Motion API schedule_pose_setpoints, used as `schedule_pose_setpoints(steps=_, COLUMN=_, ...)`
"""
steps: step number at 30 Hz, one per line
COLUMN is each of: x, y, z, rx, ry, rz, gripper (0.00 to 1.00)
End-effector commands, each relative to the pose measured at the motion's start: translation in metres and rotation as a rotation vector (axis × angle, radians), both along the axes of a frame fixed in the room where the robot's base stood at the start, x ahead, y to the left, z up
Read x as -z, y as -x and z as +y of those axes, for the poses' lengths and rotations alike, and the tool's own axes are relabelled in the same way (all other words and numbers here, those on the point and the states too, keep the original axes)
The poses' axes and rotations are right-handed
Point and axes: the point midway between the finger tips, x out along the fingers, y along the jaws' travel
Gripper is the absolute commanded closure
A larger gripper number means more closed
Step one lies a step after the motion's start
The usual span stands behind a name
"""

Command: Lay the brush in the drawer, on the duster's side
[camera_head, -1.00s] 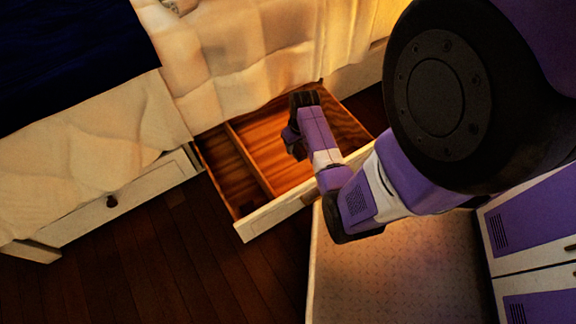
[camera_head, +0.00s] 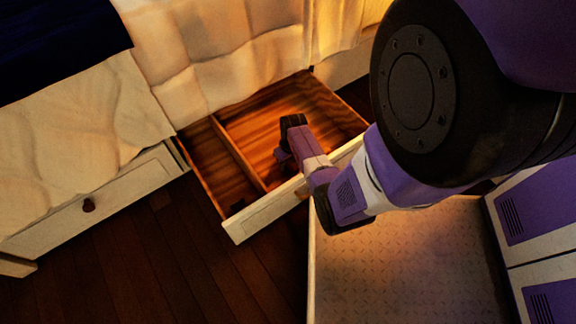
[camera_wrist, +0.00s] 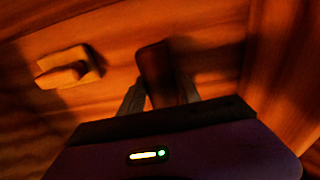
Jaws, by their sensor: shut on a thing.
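The open wooden drawer (camera_head: 270,212) has a divider (camera_head: 238,152) between a narrow left compartment and a wide right one. My gripper (camera_wrist: 160,92) is shut on the brush, a dark, blocky thing (camera_wrist: 154,62) in the wrist view. In the head view my gripper (camera_head: 283,160) reaches over the wide compartment, near the drawer front, and its wrist hides the brush. A pale, blocky thing (camera_wrist: 68,68), perhaps the duster, lies on wood left of the brush in the wrist view. The two are apart. I cannot tell whether the brush touches the floor.
The bed with pale bedding (camera_head: 200,60) overhangs the drawer's back. A closed drawer with a dark knob (camera_head: 88,205) is at the left. Dark floorboards (camera_head: 150,260) lie in front. The wide compartment's back part looks clear in the head view.

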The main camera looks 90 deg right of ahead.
Motion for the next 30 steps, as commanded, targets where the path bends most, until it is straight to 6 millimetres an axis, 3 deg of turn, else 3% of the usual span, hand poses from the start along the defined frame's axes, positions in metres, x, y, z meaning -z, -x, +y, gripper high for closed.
schedule_pose_setpoints(steps=1, x=0.0088, y=0.0004, z=-0.0006, rx=0.001, ry=0.000, rz=0.000, gripper=1.00)
schedule_pose_setpoints(steps=14, x=0.0127, y=-0.0001, z=-0.0002, rx=0.000, ry=0.001, rz=-0.001, gripper=1.00)
schedule_pose_setpoints(steps=15, x=0.0115, y=0.0000, z=-0.0001, rx=0.000, ry=0.000, rz=0.000, gripper=0.53)
schedule_pose_setpoints(steps=17, x=0.0114, y=0.0002, z=-0.0001, rx=0.000, ry=0.000, rz=0.000, gripper=0.41)
schedule_pose_setpoints(steps=30, x=0.0027, y=0.0006, z=0.0001, rx=0.001, ry=0.000, rz=0.000, gripper=0.39)
